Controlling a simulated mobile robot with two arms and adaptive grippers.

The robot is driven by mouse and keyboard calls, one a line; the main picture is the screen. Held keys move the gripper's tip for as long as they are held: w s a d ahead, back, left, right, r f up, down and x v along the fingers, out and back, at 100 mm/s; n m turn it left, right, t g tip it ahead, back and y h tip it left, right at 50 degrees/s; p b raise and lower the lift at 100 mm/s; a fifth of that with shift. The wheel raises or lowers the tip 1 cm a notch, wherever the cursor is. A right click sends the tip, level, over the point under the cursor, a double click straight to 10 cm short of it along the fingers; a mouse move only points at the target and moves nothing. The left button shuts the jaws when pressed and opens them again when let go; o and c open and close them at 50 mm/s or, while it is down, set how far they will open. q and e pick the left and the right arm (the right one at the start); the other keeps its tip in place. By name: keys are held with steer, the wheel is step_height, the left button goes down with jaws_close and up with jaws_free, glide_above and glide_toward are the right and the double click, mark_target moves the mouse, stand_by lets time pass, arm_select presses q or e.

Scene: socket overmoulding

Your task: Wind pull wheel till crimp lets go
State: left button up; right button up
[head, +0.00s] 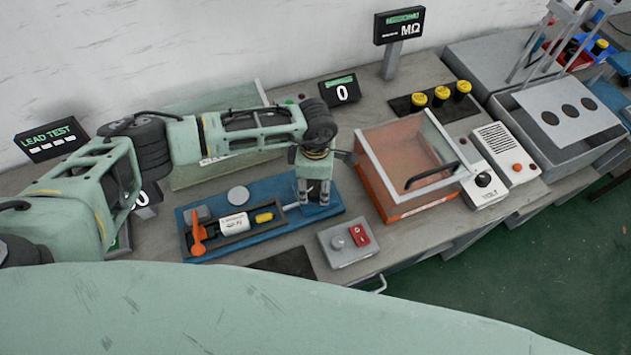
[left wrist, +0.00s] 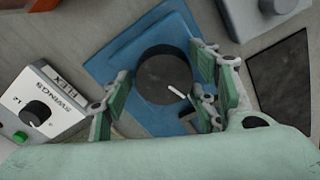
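The black pull wheel (left wrist: 164,80), with a white mark on its top, sits on the right end of the blue pull rig (left wrist: 120,55). In the head view the rig (head: 276,236) lies on the bench and the wheel is mostly hidden by my left gripper (head: 315,198). In the left wrist view that gripper (left wrist: 160,104) is open, with fingers on both sides of the wheel. The right fingers look close to the wheel; the left one stands apart, and contact cannot be told. An orange lever (head: 198,236) and a white labelled block (head: 234,222) are on the rig's left part. The crimp is too small to make out. My right gripper is not in view.
A grey switch box (head: 345,250) stands in front of the rig. An orange bin (head: 378,190) with a clear lid is to the right. A flex swings box (left wrist: 45,100) is near the gripper in the left wrist view. A dark mat (head: 286,263) lies in front.

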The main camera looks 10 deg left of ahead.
arm_select(q)
steer(key=shift+c, duration=0.9)
steer(key=c, duration=0.4)
steer(key=shift+c, duration=0.8)
steer(key=shift+b, duration=0.4)
steer(key=m+b, duration=0.3)
steer(key=b, duration=0.2)
steer(key=shift+w+f+m+b, duration=0.15)
steer(key=shift+m+b, duration=0.2)
steer(key=shift+m, duration=0.05)
steer(key=shift+d+r+m+b, duration=0.1)
steer(key=shift+r+m+b, duration=0.15)
steer(key=shift+m+b, duration=1)
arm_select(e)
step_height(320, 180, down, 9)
arm_select(q)
steer(key=shift+r, duration=0.1)
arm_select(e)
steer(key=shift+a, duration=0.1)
arm_select(q)
steer(key=o, duration=1.1)
